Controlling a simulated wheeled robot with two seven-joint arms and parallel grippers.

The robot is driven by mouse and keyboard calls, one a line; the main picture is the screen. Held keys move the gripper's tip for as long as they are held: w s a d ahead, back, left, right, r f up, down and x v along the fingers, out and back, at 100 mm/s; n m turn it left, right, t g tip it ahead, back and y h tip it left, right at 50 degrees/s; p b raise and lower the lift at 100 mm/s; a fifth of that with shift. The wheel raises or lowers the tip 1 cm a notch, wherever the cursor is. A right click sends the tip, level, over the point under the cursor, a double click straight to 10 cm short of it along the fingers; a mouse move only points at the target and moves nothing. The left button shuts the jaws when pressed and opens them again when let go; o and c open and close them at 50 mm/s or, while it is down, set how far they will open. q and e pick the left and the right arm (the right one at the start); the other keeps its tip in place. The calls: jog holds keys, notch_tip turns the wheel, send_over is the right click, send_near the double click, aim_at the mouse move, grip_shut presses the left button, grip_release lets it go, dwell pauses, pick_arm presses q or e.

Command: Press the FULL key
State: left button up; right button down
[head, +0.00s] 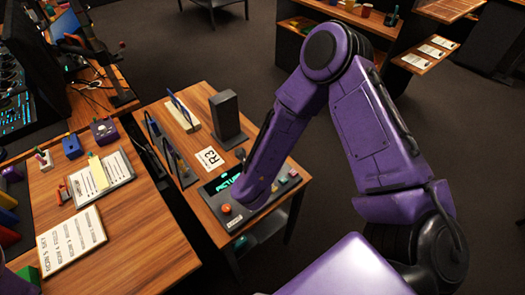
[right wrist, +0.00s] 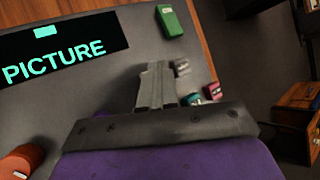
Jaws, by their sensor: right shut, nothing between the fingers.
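A dark control panel (head: 211,190) lies on the small wooden table, with a lit screen reading PICTURE (head: 228,182) and a red ball (head: 226,209). In the right wrist view, the screen (right wrist: 60,48) and red ball (right wrist: 20,162) are at the left. A green key (right wrist: 171,20) stands beyond my right gripper (right wrist: 157,70), which is shut and empty above the panel. A grey key (right wrist: 182,67), a teal key (right wrist: 195,98) and a red key (right wrist: 212,91) are partly hidden to its right. I cannot read which key says FULL. My left gripper is not in view.
A dark upright box (head: 228,115), a white R2 card (head: 208,158) and racks stand behind the panel. A wooden desk (head: 140,240) with a clipboard (head: 98,180) is at the left. My right arm covers part of the panel in the head view.

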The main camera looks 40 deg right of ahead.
jog(key=shift+f, duration=0.15)
dwell(0.3)
jog(key=shift+r+p, duration=0.65)
jog(key=shift+r, duration=0.25)
notch_tip(320, 180, up, 5)
jog(key=p, duration=0.4)
jog(key=shift+r, duration=0.1)
dwell(0.4)
